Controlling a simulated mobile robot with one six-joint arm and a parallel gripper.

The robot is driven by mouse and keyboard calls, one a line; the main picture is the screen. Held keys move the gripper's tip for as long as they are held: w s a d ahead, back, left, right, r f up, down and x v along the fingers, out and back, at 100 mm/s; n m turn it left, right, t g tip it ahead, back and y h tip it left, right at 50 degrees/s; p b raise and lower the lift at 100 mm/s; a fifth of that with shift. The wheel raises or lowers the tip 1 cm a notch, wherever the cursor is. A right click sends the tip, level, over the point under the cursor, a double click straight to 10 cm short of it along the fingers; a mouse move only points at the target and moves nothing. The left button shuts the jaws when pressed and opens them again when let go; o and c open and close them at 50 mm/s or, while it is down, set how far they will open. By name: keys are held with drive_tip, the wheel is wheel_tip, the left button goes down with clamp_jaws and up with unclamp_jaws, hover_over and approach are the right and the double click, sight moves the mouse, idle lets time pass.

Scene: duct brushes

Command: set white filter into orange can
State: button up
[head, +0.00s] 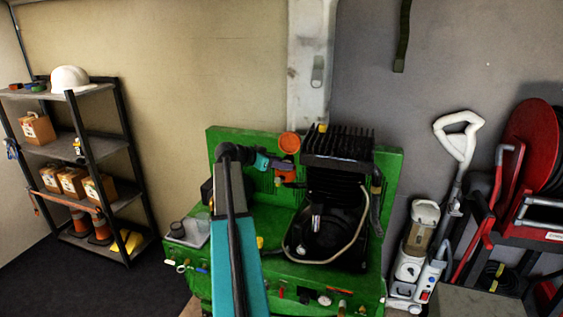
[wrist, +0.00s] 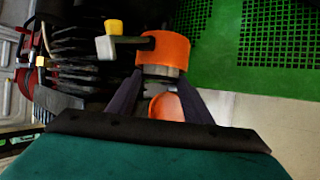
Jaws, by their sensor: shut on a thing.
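The orange can (wrist: 165,48) is at the top middle of the wrist view, and it shows in the head view (head: 286,173) at the green panel, left of the black finned machine. My gripper (wrist: 160,78) is shut at the can's near end; in the head view (head: 276,166) it reaches the can from the left. Between its fingertips is a short pale grey piece, which I take for the white filter (wrist: 160,71). It lines up with the can's mouth. How far it sits inside is hidden. An orange round lid (wrist: 166,106) shows between the fingers.
The black finned machine (head: 338,146) stands just right of the can. A green panel (head: 235,142) is behind. A tray with cups (head: 190,231) lies on the bench at left.

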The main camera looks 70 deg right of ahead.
drive_tip(key=shift+f, duration=0.1)
drive_tip(key=o, duration=1)
drive_tip(key=shift+r, duration=0.2)
drive_tip(key=shift+w+a, duration=0.15)
drive_tip(key=shift+a, duration=0.05)
drive_tip(key=b+v, duration=0.3)
drive_tip(key=v, duration=0.8)
drive_tip(key=shift+w+a+r+b, duration=0.1)
drive_tip(key=shift+a+b, duration=0.15)
drive_tip(key=shift+b, duration=0.1)
